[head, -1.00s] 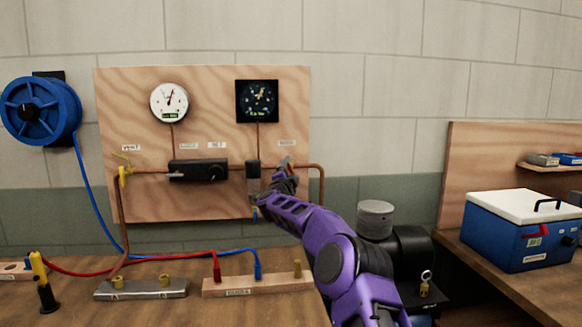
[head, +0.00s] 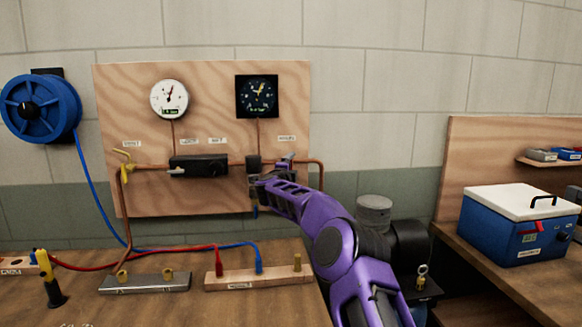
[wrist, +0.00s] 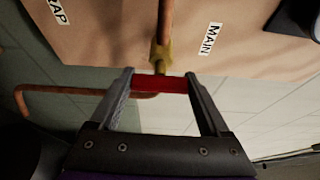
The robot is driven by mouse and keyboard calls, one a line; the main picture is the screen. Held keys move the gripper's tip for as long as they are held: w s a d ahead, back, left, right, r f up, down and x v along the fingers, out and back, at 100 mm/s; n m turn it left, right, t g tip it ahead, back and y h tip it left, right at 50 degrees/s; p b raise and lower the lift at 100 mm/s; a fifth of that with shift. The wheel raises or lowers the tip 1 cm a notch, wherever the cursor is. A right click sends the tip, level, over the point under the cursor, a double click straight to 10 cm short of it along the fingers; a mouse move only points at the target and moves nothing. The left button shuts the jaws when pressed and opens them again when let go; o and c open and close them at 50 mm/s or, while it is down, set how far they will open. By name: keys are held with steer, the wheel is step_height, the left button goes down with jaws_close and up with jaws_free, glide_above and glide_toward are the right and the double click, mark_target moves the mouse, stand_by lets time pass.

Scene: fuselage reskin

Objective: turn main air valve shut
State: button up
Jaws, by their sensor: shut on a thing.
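The main air valve (wrist: 160,55) shows in the wrist view as a brass body on a copper pipe, beside the MAIN label (wrist: 211,40). Its red lever (wrist: 160,84) lies crosswise to the pipe, between the fingers of my gripper (wrist: 158,74). My gripper is shut on the lever, with the fingers at its two ends. In the head view my gripper (head: 278,170) is at the right part of the plywood panel (head: 220,205), and it hides most of the valve and the lever.
On the panel are a white gauge (head: 169,98), a black gauge (head: 257,96), a black box (head: 198,166) and a yellow valve (head: 126,170) at left. A blue hose reel (head: 40,108) hangs at far left. A blue cooler box (head: 515,230) stands on the right bench.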

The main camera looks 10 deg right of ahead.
steer(key=shift+r, duration=0.1)
steer(key=o, duration=1.2)
steer(key=b+v, duration=0.3)
steer(key=v, duration=1.4)
steer(key=shift+s, duration=0.2)
